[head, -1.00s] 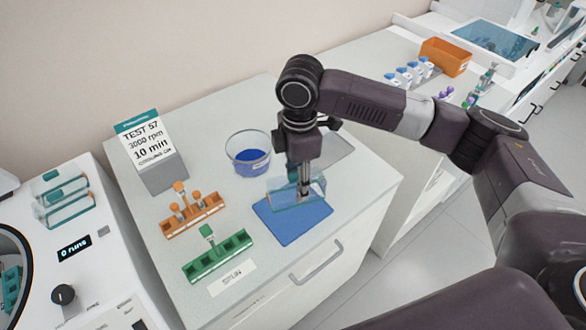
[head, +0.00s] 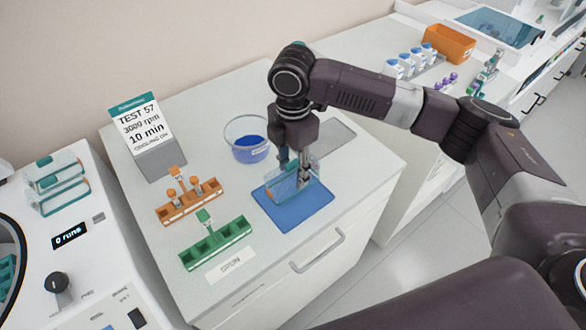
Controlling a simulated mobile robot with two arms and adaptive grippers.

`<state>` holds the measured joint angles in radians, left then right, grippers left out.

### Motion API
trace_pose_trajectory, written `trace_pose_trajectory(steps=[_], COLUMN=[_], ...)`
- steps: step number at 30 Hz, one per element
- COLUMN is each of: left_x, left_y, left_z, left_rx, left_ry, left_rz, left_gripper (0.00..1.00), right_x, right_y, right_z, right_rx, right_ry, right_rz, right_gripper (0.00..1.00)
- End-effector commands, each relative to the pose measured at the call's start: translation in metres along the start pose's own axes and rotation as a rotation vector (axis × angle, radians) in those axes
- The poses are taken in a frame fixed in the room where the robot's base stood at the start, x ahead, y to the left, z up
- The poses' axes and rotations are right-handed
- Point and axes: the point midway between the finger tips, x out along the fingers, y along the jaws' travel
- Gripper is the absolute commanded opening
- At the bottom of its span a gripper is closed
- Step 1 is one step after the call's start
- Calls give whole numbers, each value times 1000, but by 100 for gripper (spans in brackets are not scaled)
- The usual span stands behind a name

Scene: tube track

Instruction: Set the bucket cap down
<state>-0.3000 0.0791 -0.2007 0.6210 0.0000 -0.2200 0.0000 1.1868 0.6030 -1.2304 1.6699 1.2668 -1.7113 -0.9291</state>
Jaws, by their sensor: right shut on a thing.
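The bucket cap (head: 281,188) is a clear, see-through piece at the right gripper's fingers. My right gripper (head: 300,178) points down and is shut on the cap, over the blue mat (head: 300,215). The cap is at or just above the far part of the mat; I cannot tell whether it touches. The fingers hide part of the cap. My left gripper is not in view.
A clear bowl with a blue bottom (head: 249,142) stands just behind the mat. An orange rack (head: 188,206) and a green rack (head: 214,245) stand to the left. A grey tray (head: 334,134) lies behind the gripper. The mat's near part is clear.

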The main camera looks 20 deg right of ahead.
Motion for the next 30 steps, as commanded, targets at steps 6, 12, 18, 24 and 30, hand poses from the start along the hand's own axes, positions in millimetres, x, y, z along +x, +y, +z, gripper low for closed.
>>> trace_pose_trajectory(steps=[6,12,18,24,30], left_x=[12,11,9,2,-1], left_y=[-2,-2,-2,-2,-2], left_z=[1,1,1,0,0], left_rx=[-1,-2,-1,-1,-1], left_ry=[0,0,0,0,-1], left_rz=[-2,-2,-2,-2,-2], left_gripper=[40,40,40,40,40], right_x=[8,7,7,7,9], right_y=[0,0,0,0,0], right_z=[0,0,0,0,1], right_rx=[0,0,1,1,1], right_ry=[-1,-1,0,-1,-1], right_rz=[1,1,0,-1,0], right_gripper=[18,18,18,18,18])
